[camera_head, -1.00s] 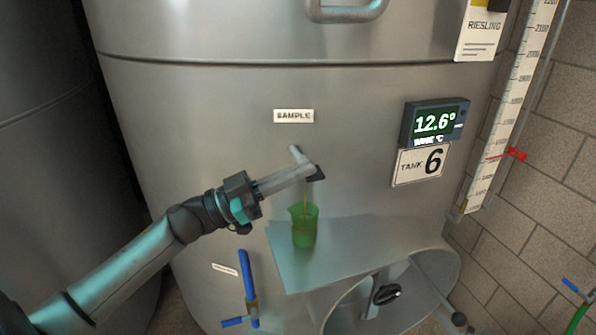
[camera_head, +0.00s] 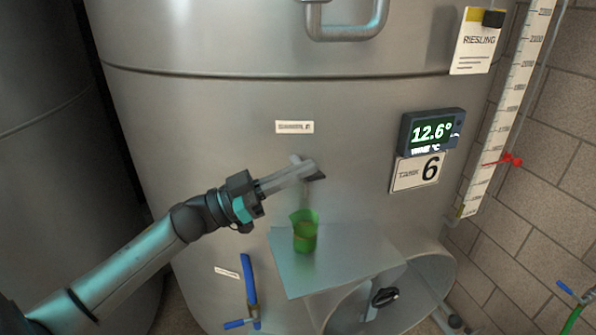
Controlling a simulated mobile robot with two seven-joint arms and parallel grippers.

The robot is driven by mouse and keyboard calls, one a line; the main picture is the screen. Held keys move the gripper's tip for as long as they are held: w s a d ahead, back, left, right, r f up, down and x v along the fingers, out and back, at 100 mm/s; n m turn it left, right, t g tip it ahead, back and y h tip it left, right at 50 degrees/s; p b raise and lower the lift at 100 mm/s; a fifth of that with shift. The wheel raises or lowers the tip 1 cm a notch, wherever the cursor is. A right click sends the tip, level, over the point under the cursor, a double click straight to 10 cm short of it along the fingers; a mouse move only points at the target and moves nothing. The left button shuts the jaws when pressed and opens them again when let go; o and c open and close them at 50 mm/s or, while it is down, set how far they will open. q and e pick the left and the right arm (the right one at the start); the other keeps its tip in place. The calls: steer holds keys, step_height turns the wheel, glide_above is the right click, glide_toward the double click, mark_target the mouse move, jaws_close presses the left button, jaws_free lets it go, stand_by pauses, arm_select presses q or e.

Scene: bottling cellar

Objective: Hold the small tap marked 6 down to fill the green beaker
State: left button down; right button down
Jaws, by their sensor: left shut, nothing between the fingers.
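The small tap (camera_head: 296,160) sticks out of the steel tank under the SAMPLE label; only its pale grey top shows, behind my gripper. My left gripper (camera_head: 319,176) is shut, its fingers lying across the tap and hiding most of it, with nothing between them. The green beaker (camera_head: 305,238) stands upright on the grey shelf (camera_head: 350,255), below the tap. Something yellowish shows inside it; the level is blurred. A faint streak shows above the beaker; I cannot tell whether liquid is running. The tank 6 plate (camera_head: 416,172) is at the right. My right gripper is out of view.
A blue-handled valve (camera_head: 249,280) sits low on the tank, left of the shelf. A round hatch (camera_head: 430,275) with a black knob juts out below the shelf. A temperature display (camera_head: 432,132) and a level scale (camera_head: 508,125) are at the right.

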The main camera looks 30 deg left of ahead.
arm_select(q)
steer(key=r+b+v, duration=0.1)
steer(key=v, duration=0.8)
steer(key=shift+s+a+b, duration=0.25)
steer(key=shift+s+b, duration=0.15)
steer(key=shift+s, duration=0.1)
